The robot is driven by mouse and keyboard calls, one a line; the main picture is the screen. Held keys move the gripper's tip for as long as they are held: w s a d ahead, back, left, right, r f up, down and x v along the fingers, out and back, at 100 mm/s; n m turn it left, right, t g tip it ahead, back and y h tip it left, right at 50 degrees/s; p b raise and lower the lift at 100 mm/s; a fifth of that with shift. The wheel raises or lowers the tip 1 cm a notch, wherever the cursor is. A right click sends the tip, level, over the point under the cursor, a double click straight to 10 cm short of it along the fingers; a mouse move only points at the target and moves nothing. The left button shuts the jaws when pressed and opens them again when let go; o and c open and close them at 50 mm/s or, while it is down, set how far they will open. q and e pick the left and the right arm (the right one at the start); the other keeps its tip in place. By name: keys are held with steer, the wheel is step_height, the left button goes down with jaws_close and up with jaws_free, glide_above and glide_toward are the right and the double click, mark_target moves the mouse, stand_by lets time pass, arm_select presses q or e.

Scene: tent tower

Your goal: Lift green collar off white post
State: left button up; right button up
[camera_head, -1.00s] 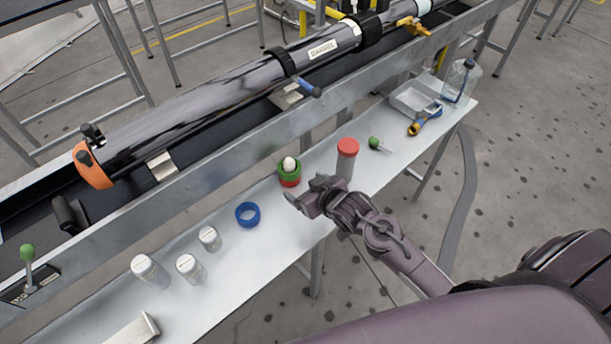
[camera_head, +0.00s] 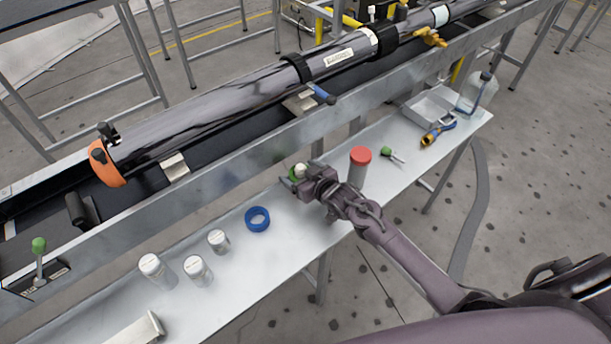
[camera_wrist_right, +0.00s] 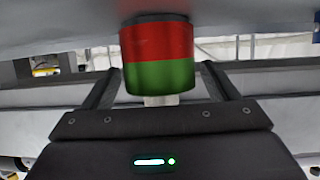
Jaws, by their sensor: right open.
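The green collar (camera_head: 293,175) sits around the white post (camera_head: 300,169) on the bench, mostly hidden behind my right gripper in the head view. In the right wrist view, which looks upside down, the green collar (camera_wrist_right: 160,77) rests against a red collar (camera_wrist_right: 156,42), with the white post's tip (camera_wrist_right: 160,100) sticking out past the green. My right gripper (camera_head: 301,178) is open, with one finger on each side of the stack. A gap shows between the fingers and the collars in the wrist view. My left gripper is out of view.
A blue ring (camera_head: 257,219) lies left of the gripper. A red-capped cylinder (camera_head: 359,167) stands close to its right. Several white-lidded jars stand farther left. The long conveyor frame (camera_head: 235,155) runs behind the bench. A grey tray (camera_head: 432,105) sits at the far right.

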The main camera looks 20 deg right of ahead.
steer(key=shift+c, duration=0.4)
steer(key=c, duration=1)
steer(key=shift+r+p, duration=3.5)
steer(key=shift+r, duration=0.15)
